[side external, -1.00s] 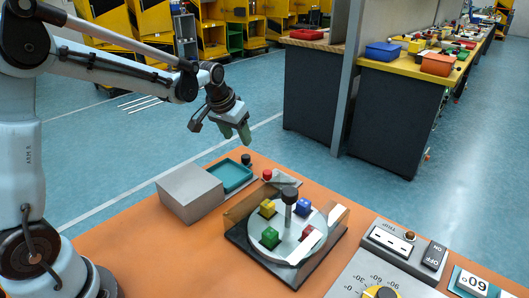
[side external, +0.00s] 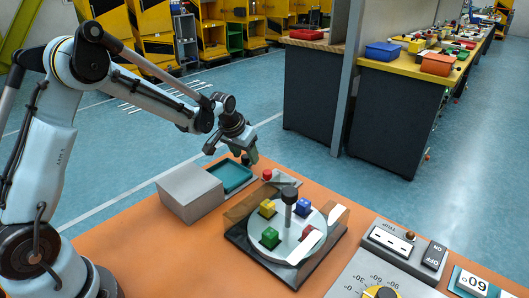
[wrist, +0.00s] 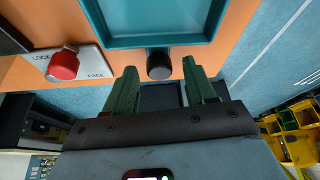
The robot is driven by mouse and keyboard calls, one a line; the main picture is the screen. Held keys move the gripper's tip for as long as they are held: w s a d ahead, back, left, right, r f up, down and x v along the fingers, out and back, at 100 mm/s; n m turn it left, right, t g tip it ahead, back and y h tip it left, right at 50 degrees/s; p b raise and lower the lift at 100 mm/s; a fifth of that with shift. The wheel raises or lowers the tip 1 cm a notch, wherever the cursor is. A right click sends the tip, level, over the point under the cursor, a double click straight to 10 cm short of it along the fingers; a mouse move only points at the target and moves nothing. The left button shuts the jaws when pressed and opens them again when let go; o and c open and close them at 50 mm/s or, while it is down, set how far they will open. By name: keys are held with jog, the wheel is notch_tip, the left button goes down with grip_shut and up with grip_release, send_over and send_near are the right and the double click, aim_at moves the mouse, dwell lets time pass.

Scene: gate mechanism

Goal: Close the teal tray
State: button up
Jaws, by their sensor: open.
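The teal tray (side external: 232,177) extends out of the right side of a grey box (side external: 190,190). In the wrist view the tray (wrist: 155,42) shows its empty floor and rim at the top. A black round knob (wrist: 159,64) sits by the tray's near edge. My gripper (side external: 250,158) is over the knob end of the tray in the side view. In the wrist view my gripper's green fingers (wrist: 160,80) are open and empty. The knob shows between and slightly beyond the fingertips; I cannot tell whether they touch it.
A red knob (wrist: 62,66) on a LOCK/FREE plate stands beside the tray, near my gripper. A round turntable (side external: 285,228) with coloured blocks and a black post stands in front. A switch box (side external: 405,248) and dial panel are at the right. The orange bench is clear at the front left.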

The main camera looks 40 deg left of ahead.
aim_at(228, 175)
grip_shut()
jog(key=shift+s, duration=4.15)
grip_release()
jog(key=v, duration=1.2)
jog(key=shift+r, duration=0.1)
